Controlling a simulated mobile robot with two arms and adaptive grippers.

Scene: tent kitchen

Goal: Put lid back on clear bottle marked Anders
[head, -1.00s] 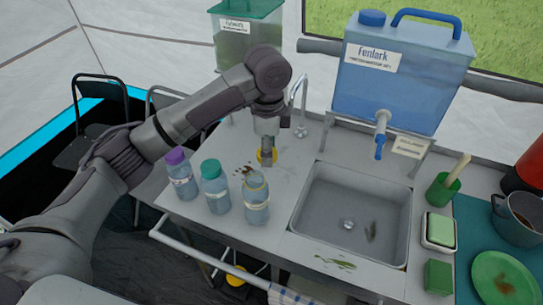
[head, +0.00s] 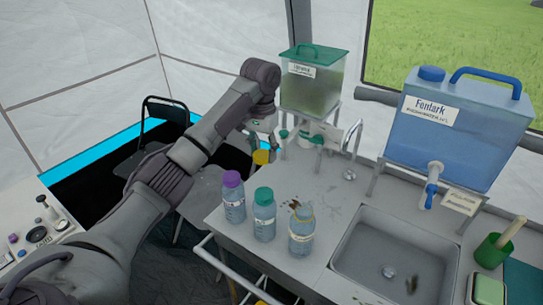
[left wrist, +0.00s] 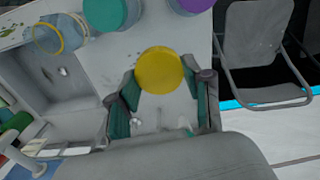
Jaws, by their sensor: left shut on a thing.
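My left gripper (head: 263,149) is shut on a round yellow lid (head: 262,158) and holds it up near the counter's left edge, behind the bottles. In the left wrist view the lid (left wrist: 159,69) sits between the two fingertips. A clear bottle without a lid (head: 301,232) stands upright on the counter; its open rim (left wrist: 47,39) shows in the left wrist view. Beside it stand a teal-lidded bottle (head: 264,216) and a purple-lidded bottle (head: 232,198). The writing on the bottle labels is too small to read. My right gripper is out of view.
The sink (head: 384,255) is right of the open bottle. A green-lidded water tank (head: 311,82) and a blue tank (head: 448,125) stand behind. A tap (head: 352,145) rises from the counter's back. Dark crumbs lie behind the open bottle. A folding chair (head: 163,130) stands left.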

